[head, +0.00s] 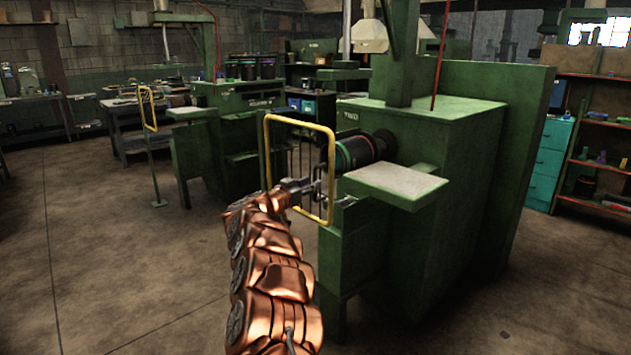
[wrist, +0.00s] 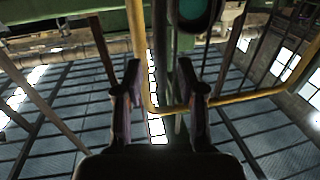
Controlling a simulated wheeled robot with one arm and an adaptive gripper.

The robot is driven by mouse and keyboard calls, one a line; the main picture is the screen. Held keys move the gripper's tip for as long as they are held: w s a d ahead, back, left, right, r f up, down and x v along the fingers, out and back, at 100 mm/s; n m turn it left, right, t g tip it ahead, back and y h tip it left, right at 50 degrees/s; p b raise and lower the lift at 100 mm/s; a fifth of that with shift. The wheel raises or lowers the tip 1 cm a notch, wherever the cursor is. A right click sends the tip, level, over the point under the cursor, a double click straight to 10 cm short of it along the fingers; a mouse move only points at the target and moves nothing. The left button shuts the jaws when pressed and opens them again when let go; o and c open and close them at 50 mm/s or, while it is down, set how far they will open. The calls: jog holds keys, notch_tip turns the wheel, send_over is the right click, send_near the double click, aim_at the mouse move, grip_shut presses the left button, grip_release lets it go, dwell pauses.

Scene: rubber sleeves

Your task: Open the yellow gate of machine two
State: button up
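Machine two (head: 455,135) is the large green machine at centre right in the head view, with "TWO" on its front. Its yellow gate (head: 332,160) is an upright rectangular tube frame beside the dark cylinder (head: 362,151). My gripper (head: 318,186) is at the gate's lower right part, in front of the machine. In the wrist view my gripper (wrist: 163,95) has its fingers apart, and a corner of the yellow gate (wrist: 250,97) shows between and past them. I cannot tell whether the fingers touch the bar.
A green ledge with a pale top (head: 395,182) juts from machine two, close right of my gripper. Another green machine (head: 215,150) with a yellow gate (head: 147,108) stands behind at left. Shelves (head: 600,150) stand at far right. The floor at left (head: 90,250) is clear.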

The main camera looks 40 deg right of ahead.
aim_at(315, 200)
jog(key=shift+w+d+r, duration=0.1)
jog(key=shift+w+d, duration=0.1)
jog(key=shift+d, duration=0.7)
jog(key=shift+w+d, duration=0.15)
jog(key=shift+d, duration=0.7)
grip_shut()
